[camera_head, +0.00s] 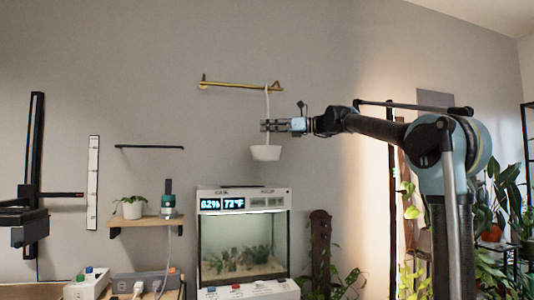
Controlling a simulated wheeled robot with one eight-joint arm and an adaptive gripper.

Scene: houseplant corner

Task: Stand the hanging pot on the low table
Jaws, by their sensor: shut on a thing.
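The hanging pot (265,153) is a small white bowl on a pale cord (267,104). It hangs upright below a brass wall rail (230,85), in front of the grey wall. The cord reaches up to the rail's right part; I cannot tell whether it is still hooked there. My gripper (268,126) reaches in from the right and is shut on the pot's cord, just above the pot. No low table can be made out with certainty in this view.
A lit glass terrarium (243,243) with a display stands below the pot. A wooden wall shelf (147,221) at left holds a potted plant (131,207) and a teal-topped device (168,200). Power strips (145,282) lie lower left. Leafy plants (500,190) crowd the right side.

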